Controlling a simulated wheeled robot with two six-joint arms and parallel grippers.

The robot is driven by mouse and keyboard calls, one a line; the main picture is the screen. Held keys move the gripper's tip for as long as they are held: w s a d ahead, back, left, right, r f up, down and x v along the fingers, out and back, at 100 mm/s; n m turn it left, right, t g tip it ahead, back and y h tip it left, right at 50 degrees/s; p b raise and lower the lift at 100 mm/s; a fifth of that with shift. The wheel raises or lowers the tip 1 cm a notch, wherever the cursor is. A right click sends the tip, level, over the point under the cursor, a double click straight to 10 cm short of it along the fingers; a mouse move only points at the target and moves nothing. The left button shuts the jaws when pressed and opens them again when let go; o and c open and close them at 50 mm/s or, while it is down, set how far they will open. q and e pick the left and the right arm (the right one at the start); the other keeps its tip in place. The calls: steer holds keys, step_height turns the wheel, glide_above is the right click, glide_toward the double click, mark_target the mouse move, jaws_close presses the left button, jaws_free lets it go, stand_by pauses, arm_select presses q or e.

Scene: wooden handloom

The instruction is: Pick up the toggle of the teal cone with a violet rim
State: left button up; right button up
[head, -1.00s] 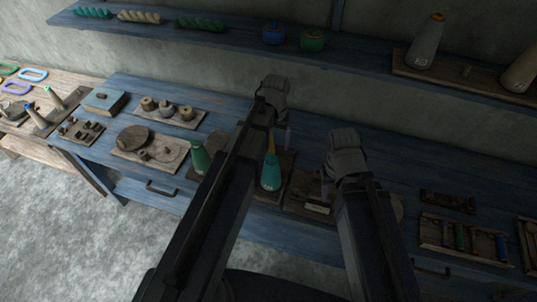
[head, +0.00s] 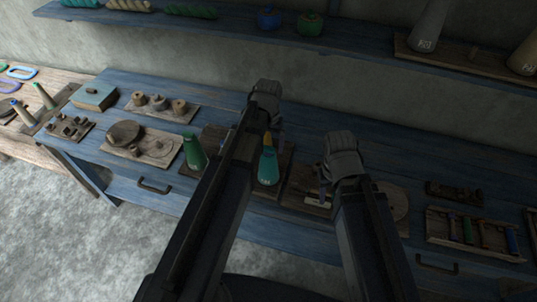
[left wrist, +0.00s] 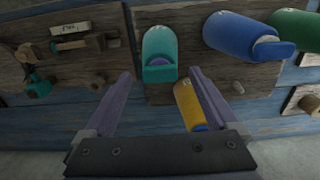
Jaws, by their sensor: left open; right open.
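The teal cone (head: 268,169) stands on a dark board on the blue bench in the head view. In the left wrist view the teal cone (left wrist: 160,42) is at top centre, with a violet rim (left wrist: 160,61) and a flat teal toggle (left wrist: 160,74) at its near end. My left gripper (left wrist: 160,78) is open and empty; its violet fingers are spread to either side below the cone, apart from the toggle. In the head view my left gripper (head: 268,112) is partly hidden by its own arm. My right gripper (head: 331,180) is open above the board to the right; its fingertips are hard to see.
A yellow-orange cone (left wrist: 188,102) stands close by the right finger. A blue cone (left wrist: 235,36) and green cone (left wrist: 296,25) are to the right. The wall shelf (head: 360,55) runs above the bench.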

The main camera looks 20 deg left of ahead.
arm_select(q)
steer(key=shift+f, duration=0.45)
steer(key=shift+r, duration=0.1)
steer(key=shift+c, duration=0.2)
steer(key=c, duration=1.4)
